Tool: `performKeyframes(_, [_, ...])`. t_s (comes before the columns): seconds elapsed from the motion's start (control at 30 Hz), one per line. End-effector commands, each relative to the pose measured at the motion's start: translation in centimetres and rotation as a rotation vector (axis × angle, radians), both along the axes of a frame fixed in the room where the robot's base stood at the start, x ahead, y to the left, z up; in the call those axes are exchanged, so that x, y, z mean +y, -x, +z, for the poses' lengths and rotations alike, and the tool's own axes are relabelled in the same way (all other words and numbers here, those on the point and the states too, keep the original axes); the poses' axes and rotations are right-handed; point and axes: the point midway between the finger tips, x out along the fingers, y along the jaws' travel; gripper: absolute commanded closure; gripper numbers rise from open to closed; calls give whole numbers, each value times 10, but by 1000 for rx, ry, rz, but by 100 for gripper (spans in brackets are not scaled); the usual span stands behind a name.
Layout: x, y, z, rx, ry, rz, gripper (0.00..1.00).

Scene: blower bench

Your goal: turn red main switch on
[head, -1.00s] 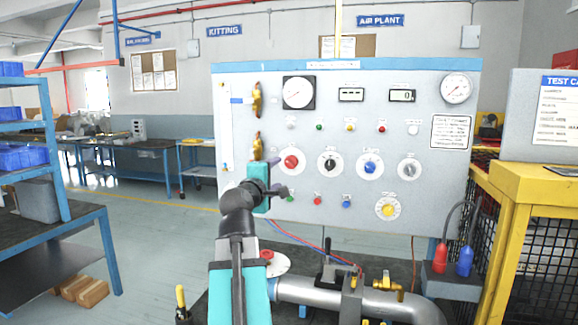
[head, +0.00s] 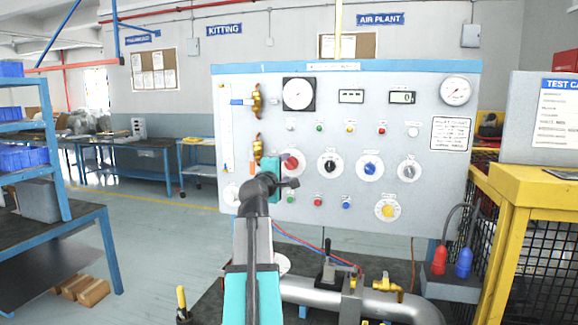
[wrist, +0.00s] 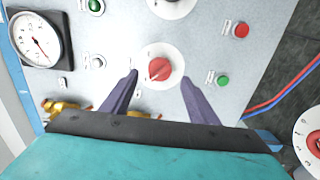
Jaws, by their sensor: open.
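The red main switch (head: 289,162) is a red knob on a round white dial plate, at the left end of the knob row on the grey panel. My arm partly covers it in the head view. In the wrist view the red knob (wrist: 160,69) lies ahead of and between the two purple fingers. My gripper (wrist: 158,82) is open, and no finger is seen touching the knob.
Black (head: 330,163), blue (head: 370,167) and grey (head: 409,169) knobs sit to the right, a yellow knob (head: 388,209) below. Small buttons and yellow valves (head: 257,147) are close by. A metal pipe (head: 320,291) lies below the panel. A yellow frame (head: 520,185) stands at the right.

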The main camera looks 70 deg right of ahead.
Motion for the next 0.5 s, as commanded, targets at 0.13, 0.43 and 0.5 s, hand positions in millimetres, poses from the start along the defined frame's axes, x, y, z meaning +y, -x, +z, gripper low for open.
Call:
performKeyframes(0.13, [-18, -1, 2, 0, -1, -2, 46])
performKeyframes(0.43, [-42, -2, 1, 0, -1, -1, 46])
performKeyframes(0.5, [-45, -2, 1, 0, 0, -1, 46])
